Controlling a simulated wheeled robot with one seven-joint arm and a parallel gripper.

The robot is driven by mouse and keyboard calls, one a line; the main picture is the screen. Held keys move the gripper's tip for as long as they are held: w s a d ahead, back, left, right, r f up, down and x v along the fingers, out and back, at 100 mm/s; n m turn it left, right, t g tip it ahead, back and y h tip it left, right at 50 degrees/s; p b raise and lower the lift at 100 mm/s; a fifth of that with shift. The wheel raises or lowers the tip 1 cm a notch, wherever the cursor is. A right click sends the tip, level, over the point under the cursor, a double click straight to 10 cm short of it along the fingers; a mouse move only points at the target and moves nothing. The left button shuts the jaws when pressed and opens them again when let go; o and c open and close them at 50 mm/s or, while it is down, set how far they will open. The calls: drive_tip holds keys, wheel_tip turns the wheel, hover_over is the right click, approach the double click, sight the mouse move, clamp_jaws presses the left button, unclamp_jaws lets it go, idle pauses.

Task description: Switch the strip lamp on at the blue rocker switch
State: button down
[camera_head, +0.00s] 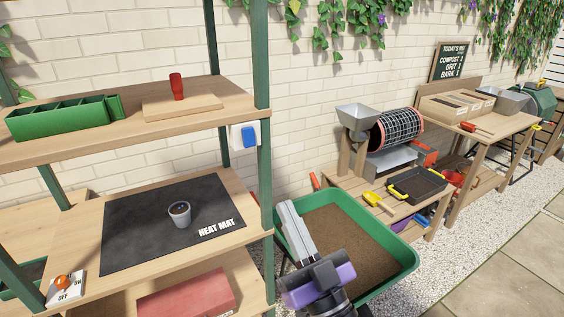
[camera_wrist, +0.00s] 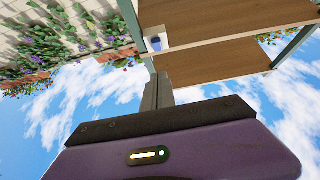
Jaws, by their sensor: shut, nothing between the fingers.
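The blue rocker switch (camera_head: 249,136) sits on a white plate on the green post at the right end of the shelf rack. In the wrist view the blue rocker (camera_wrist: 157,43) lies just beyond my fingertips in the picture. My gripper (camera_head: 286,206) is shut and empty. In the head view it points up, below and right of the switch and apart from it. In the wrist view my gripper (camera_wrist: 157,76) shows its two fingers together. I cannot make out a strip lamp in either view, nor which way the rocker is tipped.
A pot (camera_head: 179,213) stands on the heat mat (camera_head: 130,244). An orange ON/OFF knob (camera_head: 62,282) is at lower left. A green soil tub (camera_head: 411,262) lies beside my gripper.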

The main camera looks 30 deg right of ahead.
drive_tip(key=p, duration=0.4)
approach(250, 143)
wheel_tip(250, 143, up, 5)
drive_tip(key=w, duration=0.2)
drive_tip(key=w+f, duration=0.1)
drive_tip(key=w, duration=0.1)
drive_tip(key=shift+f+p, duration=0.15)
drive_tip(key=shift+p, duration=0.25)
drive_tip(key=shift+w+f, duration=0.2)
drive_tip(key=shift+w, duration=0.25)
